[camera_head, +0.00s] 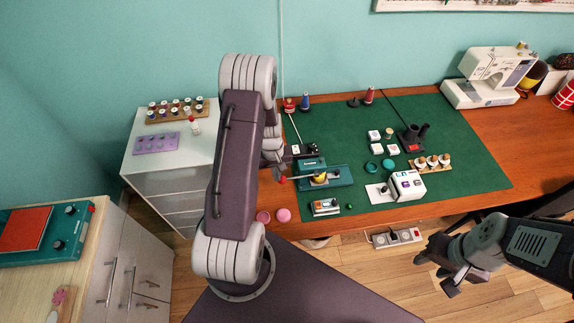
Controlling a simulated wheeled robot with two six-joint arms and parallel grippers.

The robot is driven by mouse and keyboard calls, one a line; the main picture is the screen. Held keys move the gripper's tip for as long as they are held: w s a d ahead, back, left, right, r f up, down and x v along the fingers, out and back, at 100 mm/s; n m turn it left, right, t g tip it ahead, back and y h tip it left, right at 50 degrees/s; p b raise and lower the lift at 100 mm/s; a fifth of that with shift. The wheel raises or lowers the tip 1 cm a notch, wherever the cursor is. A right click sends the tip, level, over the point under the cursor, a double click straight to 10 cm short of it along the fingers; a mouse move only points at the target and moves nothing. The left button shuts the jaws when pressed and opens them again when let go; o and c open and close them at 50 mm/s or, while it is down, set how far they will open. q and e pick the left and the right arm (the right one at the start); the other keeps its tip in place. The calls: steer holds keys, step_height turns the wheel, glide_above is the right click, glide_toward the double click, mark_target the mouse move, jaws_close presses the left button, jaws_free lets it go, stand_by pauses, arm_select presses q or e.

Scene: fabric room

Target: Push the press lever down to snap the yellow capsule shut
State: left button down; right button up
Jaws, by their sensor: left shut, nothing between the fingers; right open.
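The teal press (341,177) stands near the left front of the green mat. The yellow capsule (320,177) sits in it, small and partly covered; I cannot tell if it is shut. The press lever (297,179) extends left from the capsule and ends in a red knob (283,180). My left gripper (279,163) is shut and empty, just above and left of the knob in the picture. It is partly hidden by my arm, and I cannot tell whether it touches the lever. My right gripper (437,272) is open and empty over the floor, in front of the table.
The green mat (460,145) covers much of the wooden table. A white device (408,186) and a small box with a display (325,207) stand near the press. Pink discs (283,215) lie at the front edge. A sewing machine (490,77) stands at the back right.

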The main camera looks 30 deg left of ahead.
arm_select(q)
steer(key=f+b, duration=0.1)
steer(key=f, duration=0.2)
steer(key=shift+s+a+f+b, duration=0.1)
steer(key=shift+s+a+b, duration=0.05)
steer(key=shift+s+b, duration=0.25)
steer(key=shift+d+f+b, duration=0.2)
steer(key=shift+f+b, duration=0.4)
steer(key=shift+f, duration=0.3)
steer(key=shift+s+f, duration=0.1)
steer(key=shift+f, duration=0.1)
arm_select(e)
steer(key=f, duration=0.3)
steer(key=shift+s+f, duration=0.35)
steer(key=shift+s, duration=0.05)
arm_select(q)
steer(key=shift+s, duration=0.1)
